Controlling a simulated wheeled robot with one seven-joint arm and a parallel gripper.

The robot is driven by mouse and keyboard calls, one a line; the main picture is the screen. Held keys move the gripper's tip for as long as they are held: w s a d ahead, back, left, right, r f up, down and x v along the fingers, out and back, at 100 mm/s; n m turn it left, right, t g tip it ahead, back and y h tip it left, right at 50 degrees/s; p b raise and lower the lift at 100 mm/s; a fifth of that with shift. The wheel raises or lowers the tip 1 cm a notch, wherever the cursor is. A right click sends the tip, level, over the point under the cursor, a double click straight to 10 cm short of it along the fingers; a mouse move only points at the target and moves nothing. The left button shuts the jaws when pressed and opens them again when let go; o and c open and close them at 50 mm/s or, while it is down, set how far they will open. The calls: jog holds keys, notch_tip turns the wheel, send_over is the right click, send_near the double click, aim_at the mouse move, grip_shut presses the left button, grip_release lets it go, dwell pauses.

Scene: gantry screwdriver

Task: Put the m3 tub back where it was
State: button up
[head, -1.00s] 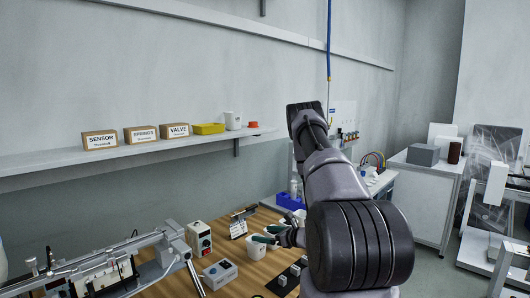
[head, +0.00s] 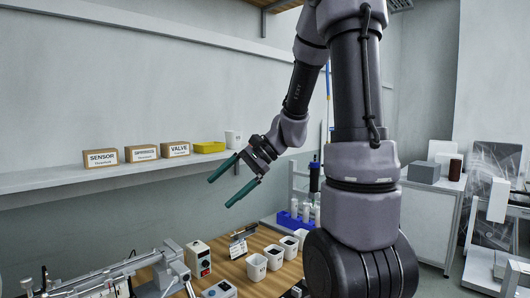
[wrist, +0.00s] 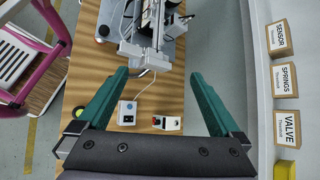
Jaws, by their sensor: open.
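Several small white tubs with dark tops stand upright in a row on the wooden bench, among them a front tub (head: 256,267), a second tub (head: 274,257) and a third tub (head: 289,244). No label is legible, so I cannot tell which is the m3 tub. My gripper (head: 219,193) is open and empty, raised well above the bench in front of the wall shelf. Its green fingers point down to the left. In the wrist view the open fingers (wrist: 158,75) have nothing between them that they touch, and no tub shows there.
The wall shelf (head: 60,182) holds a sensor box (head: 102,158), springs box (head: 141,153), valve box (head: 175,149), yellow bin (head: 208,147) and white cup (head: 232,138). A button box (head: 198,258) and blue rack (head: 290,220) stand near the tubs.

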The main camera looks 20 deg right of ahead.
jog(key=s+d+r+n+t+h, duration=0.5)
jog(key=s+d+r+n+h, duration=0.1)
jog(key=s+r, duration=0.4)
jog(key=shift+s+r+n+h, duration=0.3)
jog(key=shift+s+n+h, duration=0.2)
jog(key=shift+s+h, duration=0.45)
dwell(0.4)
